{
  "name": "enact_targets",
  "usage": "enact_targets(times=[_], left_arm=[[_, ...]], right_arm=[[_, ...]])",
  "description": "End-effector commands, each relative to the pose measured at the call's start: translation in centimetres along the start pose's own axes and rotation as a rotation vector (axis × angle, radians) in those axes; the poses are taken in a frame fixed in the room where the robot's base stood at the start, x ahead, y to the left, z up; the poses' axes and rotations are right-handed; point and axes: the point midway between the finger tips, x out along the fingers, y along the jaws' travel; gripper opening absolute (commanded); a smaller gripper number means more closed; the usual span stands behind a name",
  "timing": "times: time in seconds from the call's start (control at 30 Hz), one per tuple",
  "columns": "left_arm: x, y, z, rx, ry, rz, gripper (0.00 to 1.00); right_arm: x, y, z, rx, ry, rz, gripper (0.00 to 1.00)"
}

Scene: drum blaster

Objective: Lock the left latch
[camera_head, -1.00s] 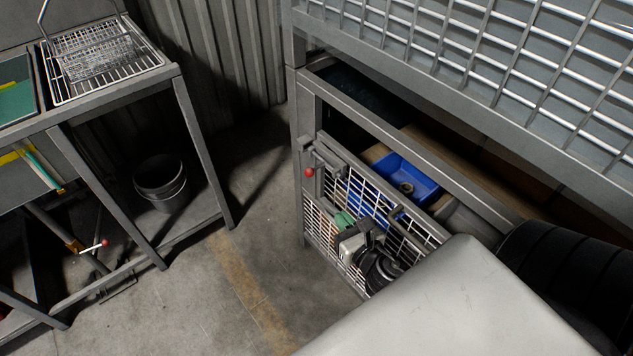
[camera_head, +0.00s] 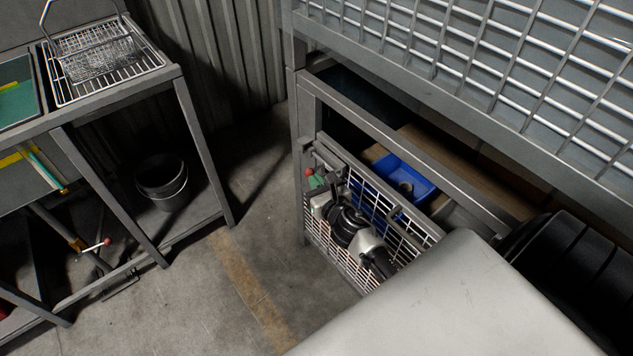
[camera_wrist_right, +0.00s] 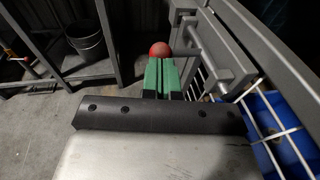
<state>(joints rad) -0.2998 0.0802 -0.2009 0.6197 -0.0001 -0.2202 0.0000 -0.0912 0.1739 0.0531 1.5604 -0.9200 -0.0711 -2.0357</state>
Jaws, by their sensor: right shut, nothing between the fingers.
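The left latch is a grey bar mechanism (camera_wrist_right: 213,52) with a round red knob (camera_head: 309,172), at the upper left corner of the wire-mesh gate. The knob also shows in the right wrist view (camera_wrist_right: 160,50), just beyond my fingertips. My right gripper (camera_head: 317,181) has green fingers, shut with nothing between them, right beside the knob. The fingers also show in the right wrist view (camera_wrist_right: 162,78). I cannot tell whether they touch the knob. The gripper and wrist hide part of the latch in the head view. My left gripper is not in view.
The mesh gate (camera_head: 340,257) hangs on a grey metal frame, with a blue bin (camera_head: 418,184) behind it. A workbench with a wire basket (camera_head: 95,55) stands left, a black bucket (camera_head: 162,183) beneath it. The concrete floor (camera_head: 215,290) between is clear.

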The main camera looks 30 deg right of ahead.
Motion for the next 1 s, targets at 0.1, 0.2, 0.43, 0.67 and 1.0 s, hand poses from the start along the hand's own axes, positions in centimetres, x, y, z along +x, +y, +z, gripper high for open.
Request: enact_targets(times=[0.1,0.2,0.43,0.67,1.0], left_arm=[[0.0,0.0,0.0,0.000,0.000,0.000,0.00],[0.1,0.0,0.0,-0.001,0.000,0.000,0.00],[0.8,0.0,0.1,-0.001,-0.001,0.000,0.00],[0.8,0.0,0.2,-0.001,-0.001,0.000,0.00],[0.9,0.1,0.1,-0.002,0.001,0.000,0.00]], right_arm=[[0.0,0.0,0.0,0.000,0.000,0.000,0.00],[0.3,0.1,0.0,-0.001,-0.001,0.001,0.00],[3.5,0.7,0.3,-0.002,-0.002,0.001,0.00],[4.1,0.8,0.6,-0.001,-0.001,0.000,0.00],[4.2,0.5,0.5,-0.002,-0.004,0.000,0.00]])
